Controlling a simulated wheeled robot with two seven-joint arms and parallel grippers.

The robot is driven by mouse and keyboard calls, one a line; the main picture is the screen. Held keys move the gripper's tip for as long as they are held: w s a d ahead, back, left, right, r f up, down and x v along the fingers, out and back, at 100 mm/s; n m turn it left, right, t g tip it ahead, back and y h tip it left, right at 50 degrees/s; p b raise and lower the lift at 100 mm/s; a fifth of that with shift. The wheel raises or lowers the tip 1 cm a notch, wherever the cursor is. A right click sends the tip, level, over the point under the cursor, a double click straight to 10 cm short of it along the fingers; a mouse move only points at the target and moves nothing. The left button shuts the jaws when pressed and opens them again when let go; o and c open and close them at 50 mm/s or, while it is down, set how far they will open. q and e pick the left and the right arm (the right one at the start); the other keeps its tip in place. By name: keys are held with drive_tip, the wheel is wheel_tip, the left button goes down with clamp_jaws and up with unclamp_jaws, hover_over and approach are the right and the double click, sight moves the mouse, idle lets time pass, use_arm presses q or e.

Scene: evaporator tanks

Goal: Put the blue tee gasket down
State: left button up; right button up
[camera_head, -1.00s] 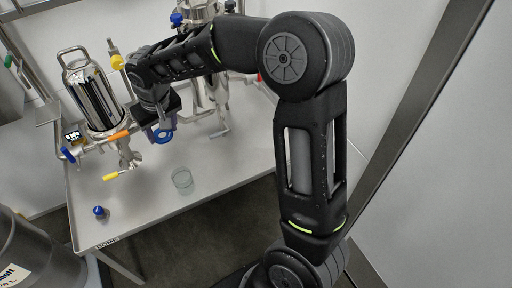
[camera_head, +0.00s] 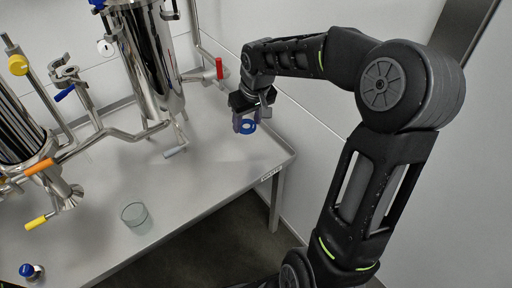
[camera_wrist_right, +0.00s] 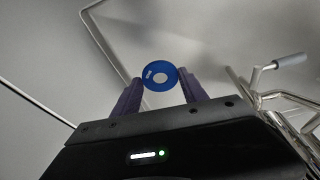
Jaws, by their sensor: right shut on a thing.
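The blue tee gasket (camera_head: 247,127) is a flat blue ring held at the tips of my right gripper (camera_head: 245,121). In the right wrist view the gasket (camera_wrist_right: 160,76) sits between the two fingers of the right gripper (camera_wrist_right: 159,84), which are shut on it from both sides. The gripper hangs over the right end of the grey table (camera_head: 225,165), and the gasket is above the tabletop; the exact height is hard to tell. My left gripper is not in view.
A steel tank (camera_head: 150,60) with a red-handled valve (camera_head: 219,69) stands left of the gripper. A glass dish (camera_head: 136,216) and a small blue-capped bottle (camera_head: 31,271) stand toward the front left. The right part of the tabletop is clear; its raised edge is near the gripper.

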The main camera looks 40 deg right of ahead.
sight(249, 129)
drive_tip(key=shift+s+a+r, duration=0.1)
drive_tip(key=shift+f+b, duration=0.8)
drive_tip(key=shift+f, duration=1.8)
drive_tip(key=shift+f, duration=0.1)
drive_tip(key=shift+f+b, duration=0.85)
drive_tip(key=shift+f, duration=1.55)
drive_tip(key=shift+f, duration=0.2)
drive_tip(key=o, duration=1.4)
